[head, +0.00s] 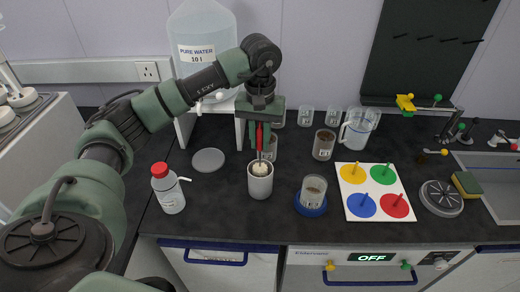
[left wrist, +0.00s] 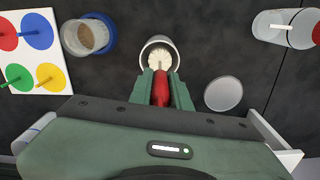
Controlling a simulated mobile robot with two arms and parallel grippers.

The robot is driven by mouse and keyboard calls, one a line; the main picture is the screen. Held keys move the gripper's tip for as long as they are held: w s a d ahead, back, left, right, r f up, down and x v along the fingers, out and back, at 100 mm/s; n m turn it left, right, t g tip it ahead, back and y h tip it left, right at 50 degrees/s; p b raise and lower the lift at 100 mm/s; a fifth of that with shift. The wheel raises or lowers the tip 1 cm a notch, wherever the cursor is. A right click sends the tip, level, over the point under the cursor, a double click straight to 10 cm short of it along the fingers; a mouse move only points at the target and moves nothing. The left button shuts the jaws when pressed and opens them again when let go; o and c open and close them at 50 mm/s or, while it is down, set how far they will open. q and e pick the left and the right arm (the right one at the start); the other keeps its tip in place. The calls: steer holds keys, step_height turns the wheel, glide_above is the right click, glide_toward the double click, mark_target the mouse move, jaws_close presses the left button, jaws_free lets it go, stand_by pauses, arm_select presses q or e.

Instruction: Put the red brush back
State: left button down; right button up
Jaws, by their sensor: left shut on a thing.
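My left gripper (head: 259,142) is shut on the red handle of the red brush (head: 260,168) and points straight down. The brush is upright with its pale round bristle head at the bottom. The head is at the mouth of a light grey cup (head: 260,186) on the dark worktop. In the left wrist view the red handle (left wrist: 161,90) is between the fingers, and the bristles show inside the outline of the cup's rim (left wrist: 146,50). I cannot tell how deep the head is in the cup. My right gripper is not in view.
A red-capped bottle (head: 170,192) and a grey disc (head: 208,160) are left of the cup. A beaker on a blue base (head: 311,208) and a board with coloured circles (head: 350,176) are to the right. Jars and a measuring jug (head: 358,130) stand behind.

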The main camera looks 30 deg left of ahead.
mark_target(260, 148)
arm_select(q)
steer(key=shift+f, duration=0.6)
step_height(260, 148, down, 3)
steer(key=shift+f+p, duration=0.1)
steer(key=shift+p, duration=0.4)
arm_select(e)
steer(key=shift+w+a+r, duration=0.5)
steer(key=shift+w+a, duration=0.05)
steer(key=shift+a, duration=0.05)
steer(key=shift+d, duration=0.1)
arm_select(q)
steer(key=shift+f+b, duration=0.2)
steer(key=shift+b, duration=0.1)
steer(key=c, duration=1.3)
jaws_free()
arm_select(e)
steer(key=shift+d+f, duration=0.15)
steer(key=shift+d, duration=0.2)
arm_select(q)
steer(key=shift+r, duration=0.1)
